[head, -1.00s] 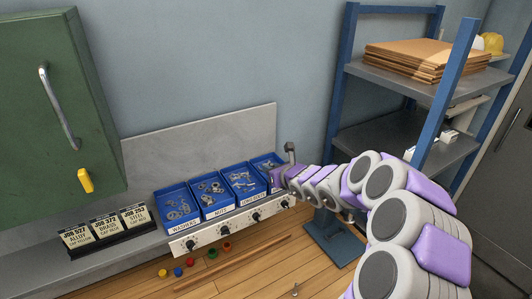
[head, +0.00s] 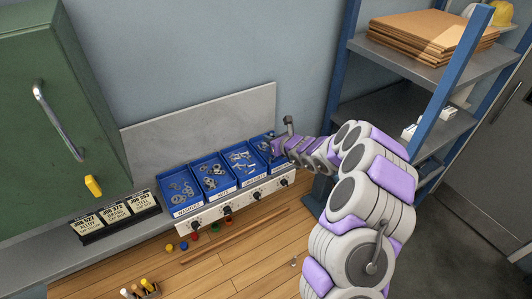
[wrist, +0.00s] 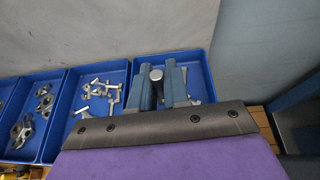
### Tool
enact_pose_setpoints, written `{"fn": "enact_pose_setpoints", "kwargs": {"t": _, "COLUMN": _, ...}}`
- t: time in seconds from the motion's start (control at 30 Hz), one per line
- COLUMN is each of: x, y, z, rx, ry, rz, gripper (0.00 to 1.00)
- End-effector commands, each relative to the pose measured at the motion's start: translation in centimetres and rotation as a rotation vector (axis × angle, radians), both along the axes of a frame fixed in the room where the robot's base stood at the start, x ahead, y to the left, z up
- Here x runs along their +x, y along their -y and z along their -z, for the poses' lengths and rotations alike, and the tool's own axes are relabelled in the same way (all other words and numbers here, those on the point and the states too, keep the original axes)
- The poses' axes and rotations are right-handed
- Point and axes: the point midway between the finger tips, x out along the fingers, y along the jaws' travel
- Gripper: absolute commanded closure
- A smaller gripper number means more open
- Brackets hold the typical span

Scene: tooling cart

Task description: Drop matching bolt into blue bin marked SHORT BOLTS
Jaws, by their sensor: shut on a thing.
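My gripper (wrist: 161,84) is shut on a bolt (wrist: 156,75), whose round grey head shows between the two blue-grey jaws in the wrist view. The gripper is over the rightmost blue bin (wrist: 207,75), and its body hides the bin's front part. In the head view, my gripper (head: 273,145) is at this same bin (head: 257,139), at the right end of the row. A small metal piece shows beside the right jaw in the wrist view.
Blue bins of washers (head: 166,194), nuts (head: 197,181) and longer bolts (head: 227,166) stand to the left. A grey panel (head: 205,125) rises behind them. Knobs line the front. A green cabinet (head: 55,110) is at left and a blue-framed shelf (head: 440,65) at right.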

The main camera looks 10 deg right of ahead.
Motion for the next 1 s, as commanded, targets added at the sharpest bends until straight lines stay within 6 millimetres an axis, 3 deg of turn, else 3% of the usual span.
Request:
{"fn": "enact_pose_setpoints", "kwargs": {"t": 0.27, "x": 0.0, "y": 0.6, "z": 2.4, "rx": 0.004, "ry": 0.002, "rz": 0.003, "gripper": 1.0}}
{"fn": "enact_pose_setpoints", "kwargs": {"t": 0.67, "x": 0.0, "y": -0.8, "z": 2.8, "rx": -0.005, "ry": 0.002, "rz": 0.0, "gripper": 1.0}}
{"fn": "enact_pose_setpoints", "kwargs": {"t": 0.7, "x": 0.0, "y": -0.7, "z": 2.8, "rx": -0.004, "ry": 0.002, "rz": 0.0, "gripper": 0.8}}
{"fn": "enact_pose_setpoints", "kwargs": {"t": 1.0, "x": 0.2, "y": 0.1, "z": 3.0, "rx": -0.001, "ry": 0.0, "rz": 0.002, "gripper": 0.55}}
